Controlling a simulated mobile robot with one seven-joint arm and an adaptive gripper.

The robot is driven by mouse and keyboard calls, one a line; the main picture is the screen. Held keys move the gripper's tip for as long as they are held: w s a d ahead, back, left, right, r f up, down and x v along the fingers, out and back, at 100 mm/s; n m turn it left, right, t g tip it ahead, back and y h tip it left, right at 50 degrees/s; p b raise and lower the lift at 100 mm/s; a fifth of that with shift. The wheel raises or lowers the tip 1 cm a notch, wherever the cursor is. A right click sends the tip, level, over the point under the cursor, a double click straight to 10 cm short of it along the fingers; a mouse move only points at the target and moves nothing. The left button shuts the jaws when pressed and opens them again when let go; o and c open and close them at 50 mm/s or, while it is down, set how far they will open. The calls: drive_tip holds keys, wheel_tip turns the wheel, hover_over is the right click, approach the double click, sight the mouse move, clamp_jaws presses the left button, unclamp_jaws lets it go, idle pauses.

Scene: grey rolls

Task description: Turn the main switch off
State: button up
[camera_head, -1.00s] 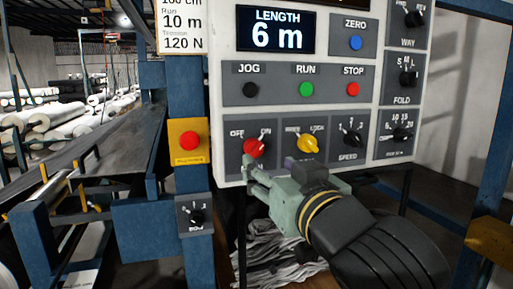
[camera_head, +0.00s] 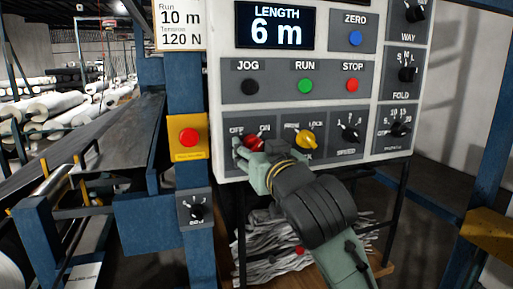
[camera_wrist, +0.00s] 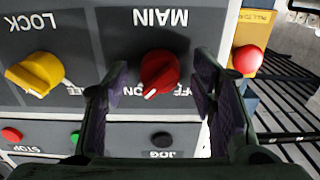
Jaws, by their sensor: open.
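The main switch is a red rotary knob (camera_head: 254,143) at the lower left of the control panel, partly hidden by my gripper in the head view. In the wrist view, which is upside down, the red knob (camera_wrist: 160,72) sits below the word MAIN. Its white pointer mark points down-left, toward the ON label. My gripper (camera_wrist: 160,88) is open, one finger on each side of the knob, with gaps between finger and knob. In the head view my gripper (camera_head: 256,156) is at the knob from below. I cannot tell whether the fingertips reach around it.
A yellow LOCK knob (camera_head: 306,140) is close to the right of my gripper. A red emergency button (camera_head: 188,137) on a yellow plate is to the left. JOG, RUN (camera_head: 305,86) and STOP buttons are above. A small dial (camera_head: 196,209) is at lower left.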

drive_tip(key=shift+c, duration=0.2)
drive_tip(key=c, duration=1.1)
drive_tip(key=n+b, duration=0.1)
drive_tip(key=n, duration=0.3)
drive_tip(key=shift+f+n+b, duration=0.1)
drive_tip(key=shift+n+b, duration=0.3)
drive_tip(key=n+b, duration=0.1)
drive_tip(key=n, duration=0.3)
drive_tip(key=shift+d+n, duration=0.1)
drive_tip(key=shift+n, duration=0.2)
drive_tip(key=n+b, duration=0.2)
drive_tip(key=n, duration=0.2)
drive_tip(key=shift+n+b, duration=0.45)
drive_tip(key=shift+n, duration=1.85)
drive_tip(key=shift+r, duration=0.2)
